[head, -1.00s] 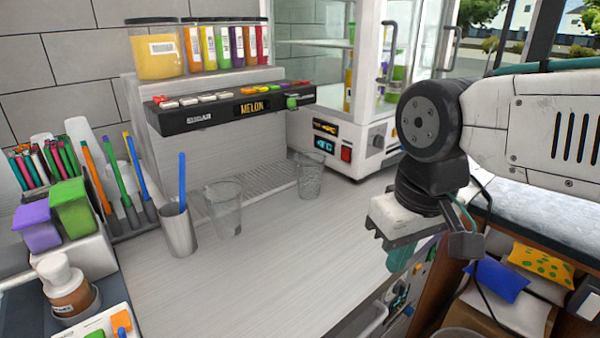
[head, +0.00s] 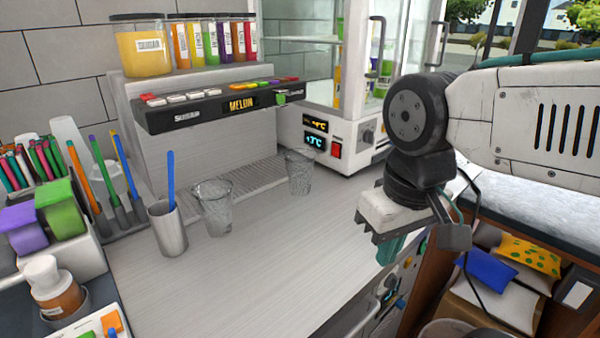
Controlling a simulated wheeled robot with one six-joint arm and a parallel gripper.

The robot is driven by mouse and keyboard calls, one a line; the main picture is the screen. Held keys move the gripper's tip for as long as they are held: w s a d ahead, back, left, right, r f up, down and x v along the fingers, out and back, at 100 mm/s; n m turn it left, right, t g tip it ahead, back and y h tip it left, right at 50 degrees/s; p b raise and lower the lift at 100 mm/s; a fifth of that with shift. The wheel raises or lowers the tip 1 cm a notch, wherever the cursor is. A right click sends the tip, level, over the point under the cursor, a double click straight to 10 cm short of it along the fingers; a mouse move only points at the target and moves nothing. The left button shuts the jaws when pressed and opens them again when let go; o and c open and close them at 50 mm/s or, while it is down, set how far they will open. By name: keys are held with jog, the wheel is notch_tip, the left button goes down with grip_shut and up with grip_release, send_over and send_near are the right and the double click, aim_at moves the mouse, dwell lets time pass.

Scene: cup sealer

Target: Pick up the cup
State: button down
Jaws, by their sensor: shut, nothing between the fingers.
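Two clear empty-looking cups stand upright on the counter in the head view. The nearer cup (head: 214,208) is just right of a metal tumbler. The farther cup (head: 299,172) is by the right end of the drip grate, beside the white cabinet. The frames do not show which one the task means. My gripper (head: 390,250) hangs at the right, over the counter's front edge, pointing down and well apart from both cups. Its teal fingers are shut with nothing visible between them, partly hidden behind its white housing.
A metal tumbler (head: 168,228) holds a blue stick. The drink dispenser (head: 215,115) and the white display cabinet (head: 345,140) stand behind the cups. The counter (head: 270,262) is clear in the middle and front.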

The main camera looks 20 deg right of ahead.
jog(key=c, duration=1.8)
grip_release()
jog(key=o, duration=1.6)
jog(key=w+d, duration=0.1)
jog(key=w, duration=0.1)
jog(key=w+d+t+h, duration=0.1)
jog(key=w, duration=0.2)
jog(key=w+d+f+t, duration=0.1)
jog(key=w, duration=0.1)
jog(key=shift+w+d+m, duration=0.3)
jog(key=shift+w, duration=0.05)
jog(key=shift+c, duration=0.2)
jog(key=shift+o, duration=1)
jog(key=w+d+t+h, duration=0.1)
jog(key=w+d+t, duration=0.3)
jog(key=w, duration=0.9)
jog(key=shift+d+f+t+h, duration=0.3)
jog(key=shift+d+t, duration=0.1)
jog(key=shift+d, duration=0.2)
jog(key=n+t+y, duration=0.5)
jog(key=t+y, duration=0.3)
jog(key=y, duration=0.2)
send_near(290, 150)
jog(key=shift+x, duration=3.2)
